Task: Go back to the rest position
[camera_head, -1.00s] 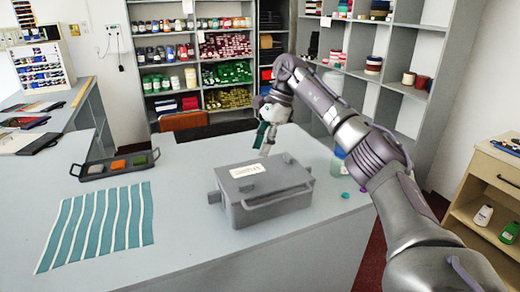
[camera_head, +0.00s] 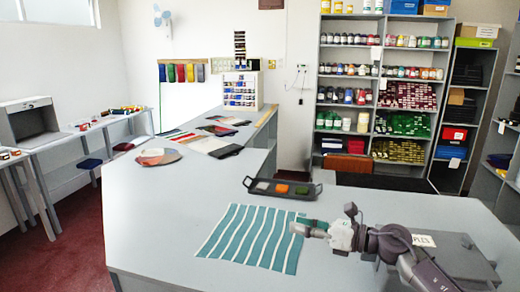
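My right gripper (camera_head: 302,228) reaches in from the lower right on its grey and purple arm. It points left, in front of the right edge of the teal and white striped cloth (camera_head: 248,236). A small dark teal patch shows at its fingers; I cannot tell whether it is part of the gripper or something held. Whether the fingers are open or shut is unclear. My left gripper is not in view.
A dark tray (camera_head: 313,193) with coloured blocks lies beyond the cloth. The counter (camera_head: 150,215) is clear at left. Shelves (camera_head: 373,33) of jars stand behind.

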